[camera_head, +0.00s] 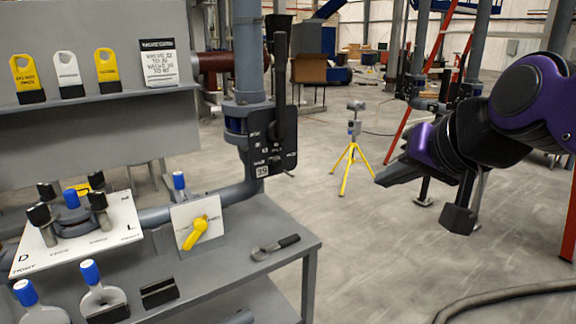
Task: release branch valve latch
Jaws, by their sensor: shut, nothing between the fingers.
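The branch valve (236,122) is a blue-grey body on a vertical pipe, left of the picture's middle. A black plate (284,158) with holes and a tag reading 39 is fixed to its right side. A long black lever (280,85) stands upright against the plate. I cannot make out a separate latch part on it. My gripper (385,179) is at the right, at the end of my purple and black arm. It is shut and empty, well to the right of the lever and apart from it.
A grey bench (285,225) carries a white plate with a yellow knob (196,233) and a ring-ended tool (275,247). Yellow and white tags (66,72) stand on the shelf at left. A yellow tripod (351,165) stands behind. The floor between bench and gripper is clear.

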